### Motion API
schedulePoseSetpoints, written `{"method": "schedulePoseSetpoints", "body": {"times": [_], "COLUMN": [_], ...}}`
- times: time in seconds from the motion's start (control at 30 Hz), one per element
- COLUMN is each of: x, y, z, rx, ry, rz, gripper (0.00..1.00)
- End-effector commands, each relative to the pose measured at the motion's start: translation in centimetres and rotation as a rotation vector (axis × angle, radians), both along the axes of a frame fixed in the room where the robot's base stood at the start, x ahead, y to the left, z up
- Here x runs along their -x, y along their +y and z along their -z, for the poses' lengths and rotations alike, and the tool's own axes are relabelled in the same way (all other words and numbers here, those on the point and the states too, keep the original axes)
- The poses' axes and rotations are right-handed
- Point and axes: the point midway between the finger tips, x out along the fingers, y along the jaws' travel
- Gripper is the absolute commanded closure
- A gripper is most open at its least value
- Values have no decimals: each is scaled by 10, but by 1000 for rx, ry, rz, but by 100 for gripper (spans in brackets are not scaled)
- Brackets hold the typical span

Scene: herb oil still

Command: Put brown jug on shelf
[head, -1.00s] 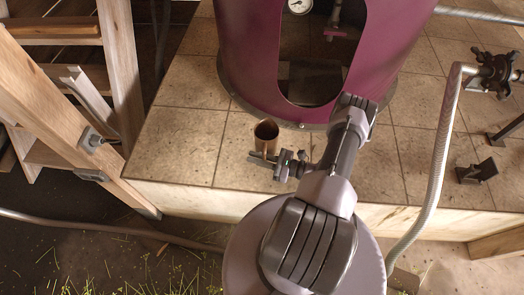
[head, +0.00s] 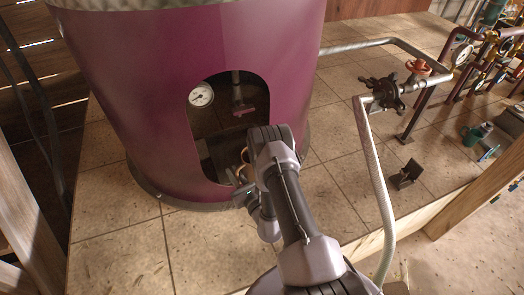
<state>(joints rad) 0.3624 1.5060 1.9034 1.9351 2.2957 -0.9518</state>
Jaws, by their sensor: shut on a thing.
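My gripper (head: 240,183) is in front of the opening of the purple still and is shut on the brown jug (head: 244,156). Only a small piece of the jug's brown rim shows. My arm hides most of the jug and part of the jaws. I cannot tell whether the jug is inside the opening or just in front of it. No shelf can be made out clearly in this view.
The purple still (head: 150,110) stands on the tiled platform (head: 110,235). A gauge (head: 201,94) and a red-handled valve (head: 244,112) show in its opening. A pale hose (head: 375,180) and a black valve (head: 384,92) are at right. Tiles at left front are clear.

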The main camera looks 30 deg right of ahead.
Motion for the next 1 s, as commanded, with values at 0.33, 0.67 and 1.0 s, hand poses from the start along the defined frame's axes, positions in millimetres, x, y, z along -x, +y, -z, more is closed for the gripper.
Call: {"method": "schedulePoseSetpoints", "body": {"times": [0.33,0.67,1.0], "x": [-111,-147,-147], "y": [-23,-31,-31], "z": [15,35,50], "rx": [2,-2,-1], "ry": [-5,0,-1], "rz": [1,2,1], "gripper": [100,100,100]}}
